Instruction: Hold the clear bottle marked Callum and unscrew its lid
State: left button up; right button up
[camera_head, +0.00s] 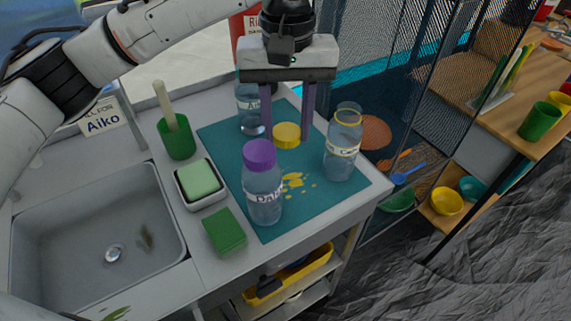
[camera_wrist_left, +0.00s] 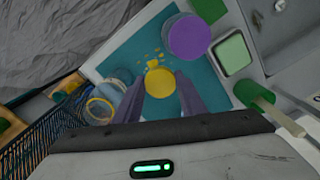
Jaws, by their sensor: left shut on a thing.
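A clear bottle (camera_head: 342,150) stands upright on the right of the teal mat. Its top is open with a yellow rim, and its label is too small to read surely. In the left wrist view it shows at the left (camera_wrist_left: 110,92). A round yellow lid (camera_head: 286,135) is between the purple fingers of my left gripper (camera_head: 287,138), which is shut on it, apart from the bottle. The lid also shows between the fingertips in the left wrist view (camera_wrist_left: 160,82). My right gripper is not in view.
A purple-lidded bottle (camera_head: 263,190) stands at the mat's front, and another clear bottle (camera_head: 249,100) behind my left finger. Yellow spots (camera_head: 294,181) mark the mat. A sponge dish (camera_head: 199,182), green cup (camera_head: 176,140) and sink (camera_head: 95,225) are left. A mesh panel (camera_head: 395,80) rises at right.

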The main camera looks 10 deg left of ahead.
pick_arm(q)
send_over(287, 187)
notch_tip(287, 187, down, 8)
jog(key=shift+s+a+f, duration=0.1)
jog(key=shift+f, duration=0.05)
notch_tip(287, 187, down, 5)
jog(key=shift+r, duration=0.1)
jog(key=o, duration=1.2)
